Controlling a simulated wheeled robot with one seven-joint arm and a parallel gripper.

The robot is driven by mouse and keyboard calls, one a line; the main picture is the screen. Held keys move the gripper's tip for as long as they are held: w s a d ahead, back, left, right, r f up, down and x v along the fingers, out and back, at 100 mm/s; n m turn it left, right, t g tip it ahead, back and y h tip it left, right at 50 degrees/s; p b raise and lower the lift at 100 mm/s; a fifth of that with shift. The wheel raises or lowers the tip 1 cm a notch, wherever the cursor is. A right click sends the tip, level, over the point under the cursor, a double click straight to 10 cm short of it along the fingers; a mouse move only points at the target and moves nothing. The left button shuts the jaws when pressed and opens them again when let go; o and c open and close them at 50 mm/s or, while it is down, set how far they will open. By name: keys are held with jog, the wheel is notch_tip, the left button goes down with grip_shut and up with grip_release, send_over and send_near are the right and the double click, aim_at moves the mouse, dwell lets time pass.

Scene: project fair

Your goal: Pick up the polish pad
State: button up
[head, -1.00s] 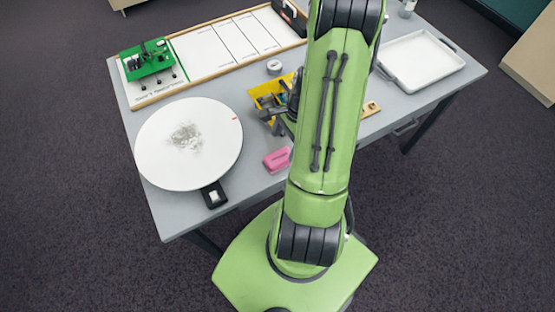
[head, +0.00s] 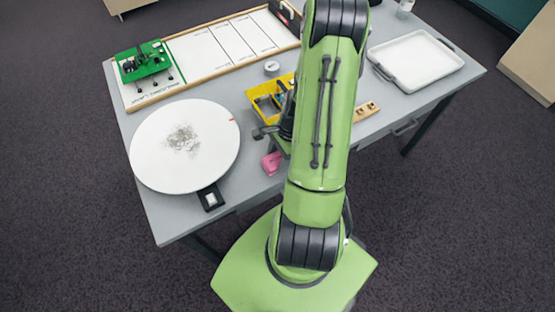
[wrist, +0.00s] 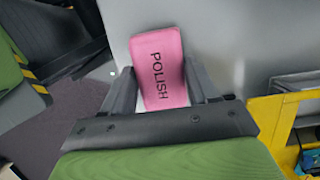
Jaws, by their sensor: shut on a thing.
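The polish pad (wrist: 161,70) is a pink block with the word POLISH on it. In the wrist view it lies between the two dark fingers of my gripper (wrist: 160,88), which are shut on its sides. In the head view the pad (head: 270,163) shows as a small pink patch at the front of the grey table, left of my green arm. My arm hides part of it and most of my gripper (head: 277,145). I cannot tell whether the pad is clear of the tabletop.
A round white disc (head: 160,150) with grey specks is left of the pad. A yellow bin (head: 262,92) with items stands behind it. A white tray (head: 418,62) is at the back right, and a whiteboard (head: 205,50) with a green device (head: 146,62) at the back left.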

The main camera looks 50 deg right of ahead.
aim_at(279, 158)
jog(key=shift+c, duration=0.7)
notch_tip(279, 158, up, 10)
jog(key=p, duration=0.3)
jog(key=o, duration=0.4)
jog(key=c, duration=0.3)
